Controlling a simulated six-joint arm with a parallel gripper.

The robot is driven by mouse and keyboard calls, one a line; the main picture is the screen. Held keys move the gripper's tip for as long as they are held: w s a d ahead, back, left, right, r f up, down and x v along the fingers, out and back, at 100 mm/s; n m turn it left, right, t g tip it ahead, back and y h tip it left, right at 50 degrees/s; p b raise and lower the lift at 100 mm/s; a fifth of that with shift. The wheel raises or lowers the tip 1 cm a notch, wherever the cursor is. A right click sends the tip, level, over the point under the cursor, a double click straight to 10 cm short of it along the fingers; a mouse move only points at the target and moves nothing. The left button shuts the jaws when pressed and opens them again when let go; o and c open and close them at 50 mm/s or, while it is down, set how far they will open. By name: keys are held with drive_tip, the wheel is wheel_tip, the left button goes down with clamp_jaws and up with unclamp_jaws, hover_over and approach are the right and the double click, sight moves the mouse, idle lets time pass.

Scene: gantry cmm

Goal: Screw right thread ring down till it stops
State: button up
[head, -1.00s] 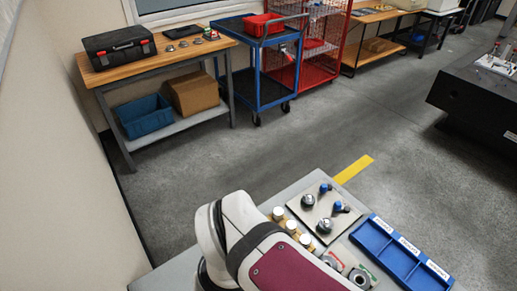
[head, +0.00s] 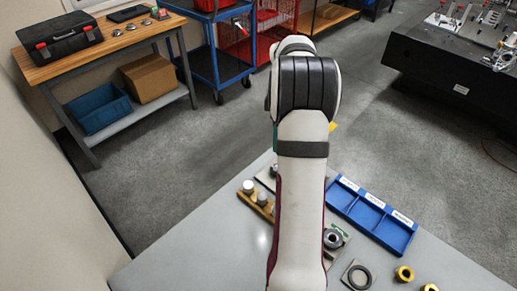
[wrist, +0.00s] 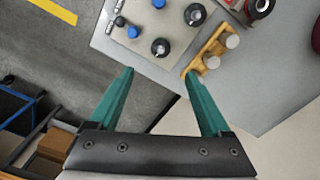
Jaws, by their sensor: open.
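My gripper (wrist: 161,73) is open, with two green fingers spread apart and nothing between them. In the head view my arm hides it. In the wrist view a pale plate (wrist: 177,40) carries several dark and blue round-topped parts, ahead of the fingertips. I cannot tell which of these is the right thread ring, nor see any thread.
A wooden block (wrist: 207,50) with white-topped cylinders stands by the pale plate. A blue compartment tray (head: 385,238) lies right of my arm. Brass rings (head: 404,273) stand at the front right. The grey table (head: 185,240) is clear on the left.

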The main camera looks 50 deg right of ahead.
wheel_tip(320, 180, down, 14)
drive_tip(key=shift+a+r, duration=0.1)
clamp_jaws()
idle(0.4)
